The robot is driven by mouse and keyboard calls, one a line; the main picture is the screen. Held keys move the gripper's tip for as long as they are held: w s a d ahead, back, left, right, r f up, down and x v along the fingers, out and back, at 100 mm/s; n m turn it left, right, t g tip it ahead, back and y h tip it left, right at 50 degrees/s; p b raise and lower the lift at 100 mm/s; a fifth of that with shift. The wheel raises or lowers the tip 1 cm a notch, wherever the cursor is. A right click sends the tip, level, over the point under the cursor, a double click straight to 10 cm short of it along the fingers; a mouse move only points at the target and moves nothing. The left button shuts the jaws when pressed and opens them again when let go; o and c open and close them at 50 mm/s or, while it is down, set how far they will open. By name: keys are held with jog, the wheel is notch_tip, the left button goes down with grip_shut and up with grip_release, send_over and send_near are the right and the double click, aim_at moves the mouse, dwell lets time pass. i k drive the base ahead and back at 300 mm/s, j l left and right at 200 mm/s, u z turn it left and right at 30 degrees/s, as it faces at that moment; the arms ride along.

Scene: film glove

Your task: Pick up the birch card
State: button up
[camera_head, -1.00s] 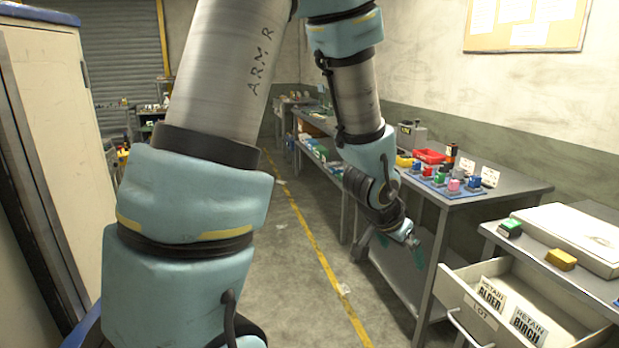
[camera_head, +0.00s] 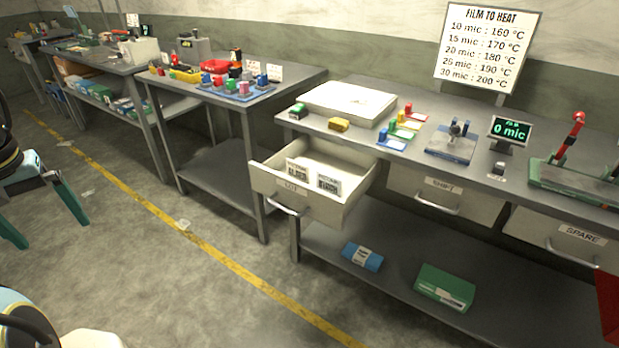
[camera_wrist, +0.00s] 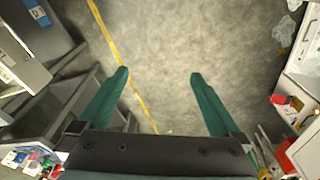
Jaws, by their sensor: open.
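The birch card (camera_head: 329,184) is a white card with dark lettering. In the head view it stands in the open drawer (camera_head: 271,186) labelled LOT, to the right of a similar alder card (camera_head: 297,171). My gripper (camera_head: 50,234) is at the left edge of the head view, over the floor, well away from the drawer. Its two green fingers are apart and empty. I cannot make out the birch card in the wrist view.
The workbench (camera_head: 420,165) carries a white box (camera_head: 350,101), coloured blocks and a film display (camera_head: 509,130). A blue box (camera_head: 362,256) and a green box (camera_head: 445,288) lie on its lower shelf. Another table (camera_head: 300,82) stands to its left. The floor in front is clear.

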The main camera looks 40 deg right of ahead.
aim_at(331, 184)
jog(key=i+l+z, duration=0.15)
jog(key=l, duration=0.3)
jog(key=i+l+z, duration=0.15)
jog(key=l, duration=0.25)
jog(key=i+l+z, duration=0.15)
jog(key=i+l, duration=0.15)
jog(key=l, duration=0.1)
